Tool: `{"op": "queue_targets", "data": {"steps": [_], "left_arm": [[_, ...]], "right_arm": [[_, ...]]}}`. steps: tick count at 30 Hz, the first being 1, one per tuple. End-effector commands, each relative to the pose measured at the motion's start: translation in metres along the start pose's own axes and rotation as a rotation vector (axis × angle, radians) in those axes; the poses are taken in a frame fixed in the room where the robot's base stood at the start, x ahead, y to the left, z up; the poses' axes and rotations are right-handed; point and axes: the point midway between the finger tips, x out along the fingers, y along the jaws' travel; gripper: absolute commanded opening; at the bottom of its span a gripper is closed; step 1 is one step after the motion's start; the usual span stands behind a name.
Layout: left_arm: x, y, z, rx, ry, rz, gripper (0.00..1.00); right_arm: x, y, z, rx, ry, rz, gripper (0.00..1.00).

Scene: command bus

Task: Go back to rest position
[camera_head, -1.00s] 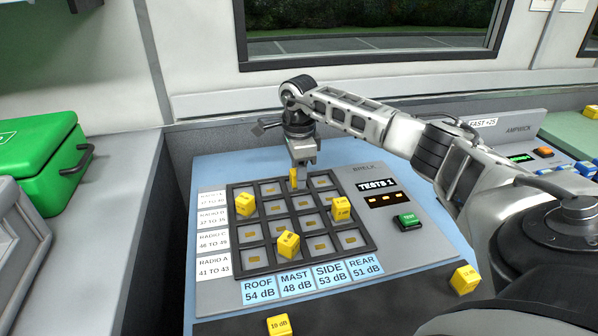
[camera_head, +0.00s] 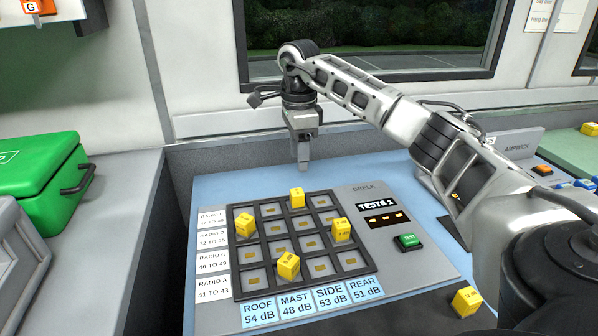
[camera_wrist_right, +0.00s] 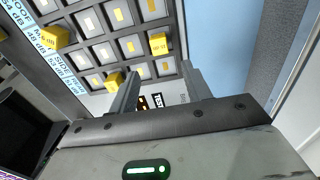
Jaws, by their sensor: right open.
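My right gripper (camera_head: 303,165) hangs above the far edge of the grey test panel, clear of the cubes. Its two fingers (camera_wrist_right: 160,92) are apart and empty in the right wrist view. The panel holds a dark grid (camera_head: 262,289) with yellow cubes in several cells: one in the top row (camera_head: 297,197), one at the left (camera_head: 245,224), one at the right (camera_head: 341,229) and one in the bottom row (camera_head: 288,266). Some cubes also show in the right wrist view, one of them (camera_wrist_right: 158,43) between the fingers' line of sight. My left gripper is not seen.
A loose yellow cube (camera_head: 466,301) lies at the front right. The green TEST button (camera_head: 409,242) is right of the grid. A green case (camera_head: 40,180) stands on the left counter. The window wall is behind my right arm.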

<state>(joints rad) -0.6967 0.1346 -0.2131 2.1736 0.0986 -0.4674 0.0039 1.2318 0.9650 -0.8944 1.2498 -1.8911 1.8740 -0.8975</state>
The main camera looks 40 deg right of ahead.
Motion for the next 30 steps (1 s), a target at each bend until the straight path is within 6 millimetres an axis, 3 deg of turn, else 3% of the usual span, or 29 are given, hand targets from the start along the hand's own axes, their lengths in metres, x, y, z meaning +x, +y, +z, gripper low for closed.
{"op": "queue_targets", "data": {"steps": [6, 23, 30], "left_arm": [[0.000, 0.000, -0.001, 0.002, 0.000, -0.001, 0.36], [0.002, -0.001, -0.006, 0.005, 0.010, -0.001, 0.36], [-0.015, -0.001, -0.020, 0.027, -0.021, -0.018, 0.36]], "right_arm": [[-0.015, 0.000, 0.000, -0.001, 0.000, 0.000, 0.49], [-0.017, 0.000, 0.000, -0.001, 0.000, 0.001, 0.49], [-0.058, 0.000, 0.000, -0.001, -0.001, 0.000, 0.49]]}}
